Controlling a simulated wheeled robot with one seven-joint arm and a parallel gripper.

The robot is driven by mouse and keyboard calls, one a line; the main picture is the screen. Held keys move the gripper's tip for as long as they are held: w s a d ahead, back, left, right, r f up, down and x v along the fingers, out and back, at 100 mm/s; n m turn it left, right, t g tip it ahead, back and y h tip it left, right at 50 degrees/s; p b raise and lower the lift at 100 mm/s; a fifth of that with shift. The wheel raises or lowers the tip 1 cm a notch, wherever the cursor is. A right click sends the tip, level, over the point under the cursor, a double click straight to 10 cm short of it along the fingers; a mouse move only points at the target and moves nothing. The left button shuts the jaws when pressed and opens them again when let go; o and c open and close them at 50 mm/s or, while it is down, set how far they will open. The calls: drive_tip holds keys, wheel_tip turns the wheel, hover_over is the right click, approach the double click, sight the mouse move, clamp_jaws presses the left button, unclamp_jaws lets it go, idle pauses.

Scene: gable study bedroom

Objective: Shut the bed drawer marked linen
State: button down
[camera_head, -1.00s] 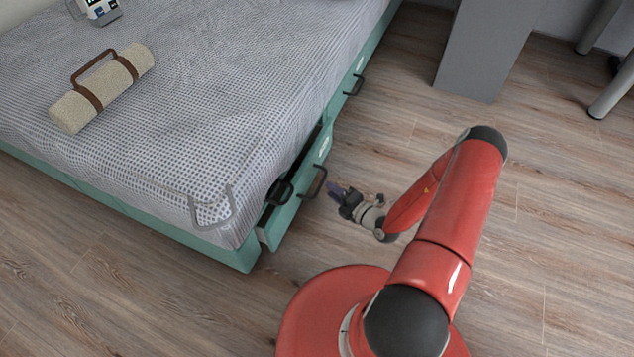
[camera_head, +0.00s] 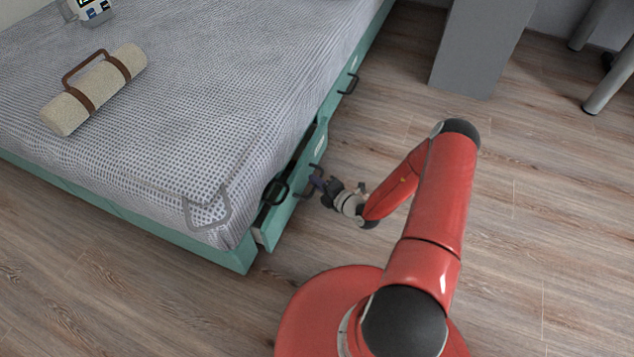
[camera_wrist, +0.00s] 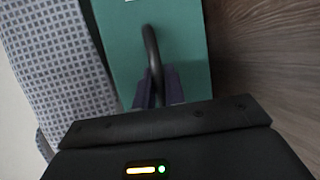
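The green bed drawer (camera_head: 287,214) at the near corner of the bed stands partly pulled out, with a dark gap behind its front. Its small white label (camera_head: 321,143) is too small to read. In the wrist view the green drawer front (camera_wrist: 188,40) fills the middle, with its dark curved handle (camera_wrist: 151,45) running down between my two purple fingers. My gripper (camera_head: 316,182) is at this handle, and it also shows in the wrist view (camera_wrist: 158,80). The fingers lie on both sides of the bar; whether they press on it is unclear.
A second drawer handle (camera_head: 349,84) sits farther along the bed side. The bed (camera_head: 150,150) has a checked cover and a rolled beige blanket (camera_head: 95,90). A grey desk panel (camera_head: 478,45) stands at the back. The wooden floor (camera_head: 550,200) at right is clear.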

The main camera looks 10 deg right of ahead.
sight(302, 177)
drive_tip(key=shift+w+a, duration=0.7)
drive_tip(key=shift+a, duration=0.2)
drive_tip(key=shift+w+a, duration=0.65)
drive_tip(key=shift+a, duration=0.25)
drive_tip(key=c, duration=1.5)
unclamp_jaws()
drive_tip(key=shift+a, duration=0.1)
drive_tip(key=p+v, duration=0.1)
drive_tip(key=v, duration=0.6)
drive_tip(key=shift+s+d+r, duration=0.1)
drive_tip(key=shift+s+d, duration=0.15)
drive_tip(key=shift+s, duration=0.1)
drive_tip(key=shift+r, duration=0.1)
